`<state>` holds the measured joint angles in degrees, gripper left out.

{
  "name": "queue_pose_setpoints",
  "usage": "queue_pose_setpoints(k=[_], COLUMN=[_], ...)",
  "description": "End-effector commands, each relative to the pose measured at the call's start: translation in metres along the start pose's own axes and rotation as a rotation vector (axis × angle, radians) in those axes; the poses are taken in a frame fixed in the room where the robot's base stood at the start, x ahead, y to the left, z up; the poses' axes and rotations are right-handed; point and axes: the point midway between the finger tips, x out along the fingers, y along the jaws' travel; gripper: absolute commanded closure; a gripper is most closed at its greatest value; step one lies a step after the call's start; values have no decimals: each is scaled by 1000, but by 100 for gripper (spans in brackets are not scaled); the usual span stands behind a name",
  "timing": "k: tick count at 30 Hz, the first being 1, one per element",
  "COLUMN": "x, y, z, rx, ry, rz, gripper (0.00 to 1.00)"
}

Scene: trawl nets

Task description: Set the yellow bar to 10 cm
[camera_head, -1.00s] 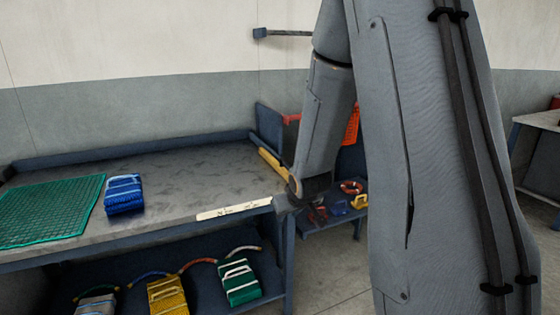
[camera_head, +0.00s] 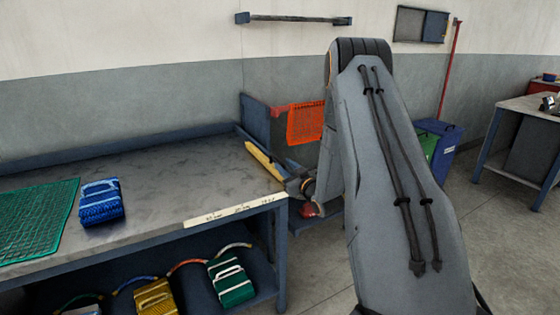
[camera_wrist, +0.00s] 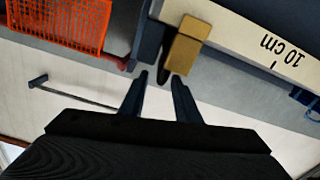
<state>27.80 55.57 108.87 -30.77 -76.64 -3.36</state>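The yellow bar (camera_head: 264,167) lies along the right end of the workbench, running from the back toward the front corner. In the wrist view its yellow end block (camera_wrist: 187,45) sits beside a pale scale strip (camera_wrist: 240,35) with an upside-down "10 cm" label and a short black mark, a little apart from the block. The same strip (camera_head: 235,209) runs along the bench's front edge in the head view. My gripper (camera_wrist: 160,79) has its two fingers apart with nothing between them; the tips are close to the end block. Contact cannot be told.
The workbench (camera_head: 160,175) carries a blue net bundle (camera_head: 100,202) and a green net (camera_head: 34,218). Yellow and green bundles lie on its lower shelf. An orange net (camera_head: 305,123) hangs behind my arm. The floor to the right is open.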

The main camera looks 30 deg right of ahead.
Motion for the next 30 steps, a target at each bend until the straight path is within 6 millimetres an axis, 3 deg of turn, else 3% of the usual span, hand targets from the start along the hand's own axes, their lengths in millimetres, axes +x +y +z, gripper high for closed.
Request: queue_pose_setpoints(k=[9,20,26,30], x=[42,48,47,47], y=[0,2,3,3], z=[0,1,1,1], rx=[0,0,0,0], ry=[-1,-3,-3,-2], rz=[0,3,4,5], gripper=[71,71,100,100])
